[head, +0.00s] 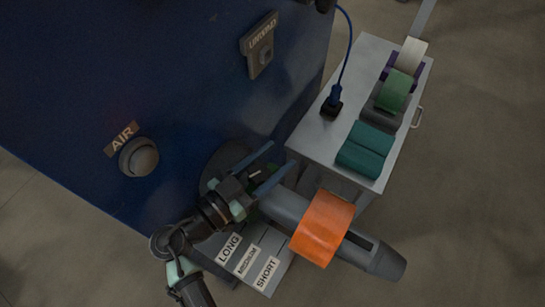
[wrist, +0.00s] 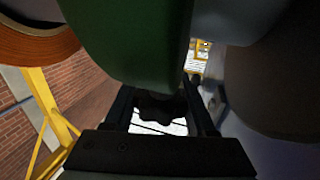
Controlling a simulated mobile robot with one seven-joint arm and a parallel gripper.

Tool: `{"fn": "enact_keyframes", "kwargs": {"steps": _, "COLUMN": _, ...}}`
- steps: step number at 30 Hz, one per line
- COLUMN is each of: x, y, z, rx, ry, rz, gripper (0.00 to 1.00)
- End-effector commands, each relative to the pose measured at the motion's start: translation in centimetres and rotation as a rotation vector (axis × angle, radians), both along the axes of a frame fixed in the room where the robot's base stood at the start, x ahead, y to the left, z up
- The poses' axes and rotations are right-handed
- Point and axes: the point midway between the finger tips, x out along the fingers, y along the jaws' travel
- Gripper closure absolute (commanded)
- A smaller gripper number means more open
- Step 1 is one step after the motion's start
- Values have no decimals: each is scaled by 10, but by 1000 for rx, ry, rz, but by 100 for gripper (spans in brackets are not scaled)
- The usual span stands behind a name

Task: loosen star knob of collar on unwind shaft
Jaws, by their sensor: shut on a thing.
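The grey unwind shaft (head: 375,258) juts out of the blue machine and carries an orange roll (head: 322,228). My gripper (head: 280,155) is at the machine end of the shaft, beside the green collar (head: 254,173), which is mostly hidden by my gripper in the head view. In the wrist view the green collar (wrist: 130,40) is large and close, above the fingers. There my gripper (wrist: 160,90) is shut on the dark star knob (wrist: 160,106), which sits between both fingers. The orange roll (wrist: 40,45) shows at upper left. The knob's thread is hidden.
A grey cart (head: 312,125) stands to the right with teal, green and white rolls and a black device with a blue cord. A board labelled LONG, MEDIUM, SHORT (head: 246,260) lies below the shaft. An AIR knob (head: 139,157) and an UNWIND switch (head: 260,55) are on the machine.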

Motion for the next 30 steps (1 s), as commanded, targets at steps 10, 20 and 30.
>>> {"fn": "enact_keyframes", "kwargs": {"steps": 10, "x": 0, "y": 1, "z": -2, "rx": 0, "ry": 2, "rz": 53, "gripper": 99}}
{"fn": "enact_keyframes", "kwargs": {"steps": 20, "x": 5, "y": 6, "z": -5, "rx": 0, "ry": 0, "rz": 266, "gripper": 99}}
{"fn": "enact_keyframes", "kwargs": {"steps": 30, "x": 9, "y": 12, "z": -2, "rx": -1, "ry": -1, "rz": 467, "gripper": 99}}
